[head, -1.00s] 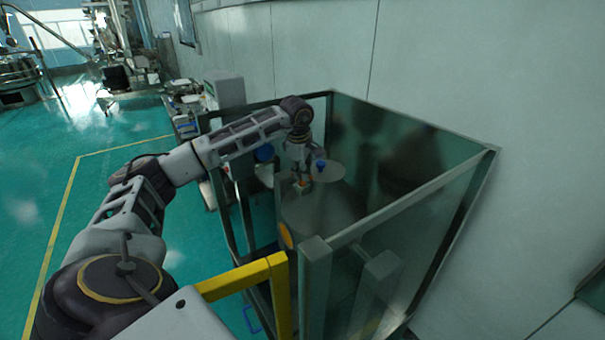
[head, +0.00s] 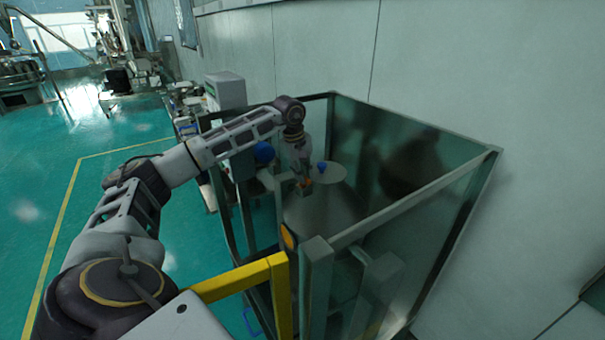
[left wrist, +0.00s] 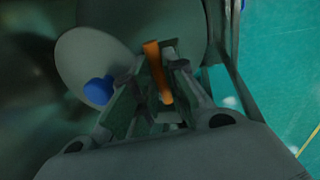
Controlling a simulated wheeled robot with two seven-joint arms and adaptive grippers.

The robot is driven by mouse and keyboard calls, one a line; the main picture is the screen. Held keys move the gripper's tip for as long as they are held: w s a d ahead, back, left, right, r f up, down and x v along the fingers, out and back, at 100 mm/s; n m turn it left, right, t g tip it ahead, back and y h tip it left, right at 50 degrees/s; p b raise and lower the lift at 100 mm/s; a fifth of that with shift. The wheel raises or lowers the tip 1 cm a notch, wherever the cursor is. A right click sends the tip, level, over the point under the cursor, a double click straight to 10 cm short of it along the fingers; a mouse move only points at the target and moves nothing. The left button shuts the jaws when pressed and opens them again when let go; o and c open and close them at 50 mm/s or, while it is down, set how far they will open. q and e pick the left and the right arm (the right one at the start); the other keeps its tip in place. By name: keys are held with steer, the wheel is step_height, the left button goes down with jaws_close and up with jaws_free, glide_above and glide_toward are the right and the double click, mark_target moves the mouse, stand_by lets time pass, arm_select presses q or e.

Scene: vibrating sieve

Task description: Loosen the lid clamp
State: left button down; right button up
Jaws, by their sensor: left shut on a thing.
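The lid clamp shows as an orange bar (left wrist: 157,70) in the left wrist view, beside the round grey lid (left wrist: 75,48) with its blue knob (left wrist: 98,92). My left gripper (left wrist: 157,92) is shut on this orange clamp, which stands out between its fingers. In the head view my left gripper (head: 303,188) reaches down inside the glass enclosure at the lid's left edge. The lid (head: 332,173) lies on top of the grey sieve drum (head: 322,212), with the blue knob (head: 321,167) on it. The fingers hide part of the clamp. My right gripper is not in view.
Glass panels with grey frames (head: 420,190) stand around the sieve, with a yellow rail (head: 279,295) at the front. A grey cabinet (head: 226,91) stands behind. A wall (head: 450,70) closes the right side. Green floor (head: 110,200) is open at left.

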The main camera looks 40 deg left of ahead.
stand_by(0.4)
arm_select(q)
steer(key=c, duration=1.5)
jaws_free()
steer(key=shift+o, duration=0.2)
steer(key=shift+r, duration=0.15)
steer(key=v, duration=1.1)
steer(key=shift+r, duration=0.4)
steer(key=shift+s+f, duration=0.1)
